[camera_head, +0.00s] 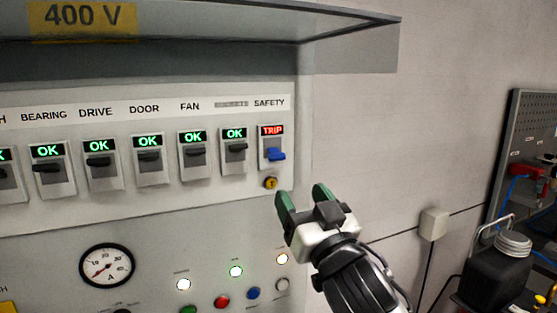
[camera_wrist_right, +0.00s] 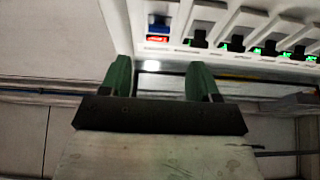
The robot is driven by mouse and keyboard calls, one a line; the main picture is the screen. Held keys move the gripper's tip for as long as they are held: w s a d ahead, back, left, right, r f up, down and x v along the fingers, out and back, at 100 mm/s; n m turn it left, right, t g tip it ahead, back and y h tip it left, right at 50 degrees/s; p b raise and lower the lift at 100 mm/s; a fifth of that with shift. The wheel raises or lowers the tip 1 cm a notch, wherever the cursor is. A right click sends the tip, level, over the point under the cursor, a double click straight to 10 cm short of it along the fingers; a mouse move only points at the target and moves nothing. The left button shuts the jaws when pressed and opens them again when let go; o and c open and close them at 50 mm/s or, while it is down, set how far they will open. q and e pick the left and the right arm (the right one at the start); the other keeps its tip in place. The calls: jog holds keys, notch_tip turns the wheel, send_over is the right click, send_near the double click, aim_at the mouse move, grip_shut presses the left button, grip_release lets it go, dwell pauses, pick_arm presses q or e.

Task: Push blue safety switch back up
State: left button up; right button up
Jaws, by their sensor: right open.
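The blue safety switch (camera_head: 276,154) sits on the rightmost breaker module under the SAFETY label in the head view. Its lever is down and its display (camera_head: 271,130) shows a red TRIP. In the right wrist view the blue switch (camera_wrist_right: 158,29) shows at the top, beyond the fingers and a little left of the midpoint between them. My right gripper (camera_head: 302,196) is open and empty, below and to the right of the switch, with its green fingers apart. It also shows in the right wrist view (camera_wrist_right: 160,80). No contact with the switch is visible. My left gripper is out of view.
Several black-lever breakers (camera_head: 196,153) with green OK displays stand in a row left of the switch. A yellow key lock (camera_head: 270,183) is just below it. A grey hood (camera_head: 345,38) overhangs the panel. Indicator lamps (camera_head: 236,271) and buttons lie lower down.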

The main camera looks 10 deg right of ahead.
aim_at(278, 159)
jog(key=p+x, duration=0.4)
jog(key=x, duration=0.5)
jog(key=shift+w+r+p, duration=0.2)
jog(key=shift+w+p, duration=0.05)
jog(key=shift+p, duration=0.15)
jog(key=shift+w+a+r, duration=0.1)
jog(key=shift+w+a, duration=0.1)
jog(key=shift+w, duration=0.3)
jog(key=c, duration=0.9)
jog(key=shift+c, duration=0.2)
